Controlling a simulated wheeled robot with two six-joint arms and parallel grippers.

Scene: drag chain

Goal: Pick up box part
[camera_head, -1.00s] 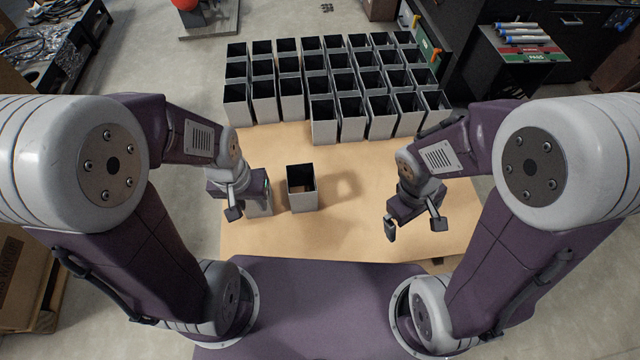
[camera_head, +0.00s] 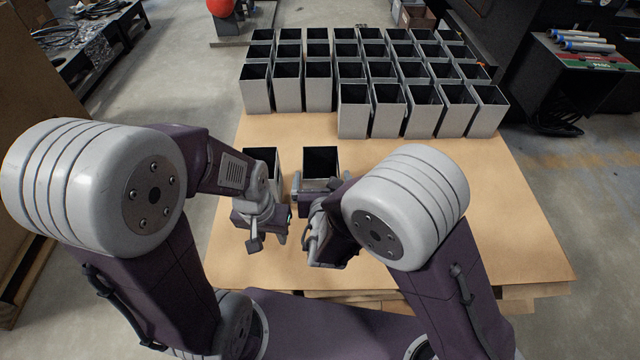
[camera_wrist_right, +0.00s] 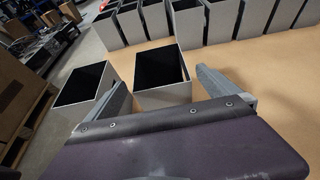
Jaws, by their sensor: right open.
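An open-topped box part (camera_head: 320,163), light grey outside and dark inside, stands upright on the table near its middle. My right gripper (camera_head: 321,182) is open at its near side; the arm hides part of it. In the right wrist view the same box (camera_wrist_right: 163,97) stands between and just beyond the two spread fingers (camera_wrist_right: 162,82). Contact cannot be told. A second box (camera_head: 262,160) stands to its left, also seen in the right wrist view (camera_wrist_right: 80,90). My left gripper (camera_head: 270,230) is in front of that second box; its finger gap is not clear.
Several rows of similar boxes (camera_head: 375,108) stand close together at the back of the wooden table (camera_head: 520,210). The table's right side is clear. A dark cabinet with a sloped top (camera_head: 585,60) stands beyond the back right.

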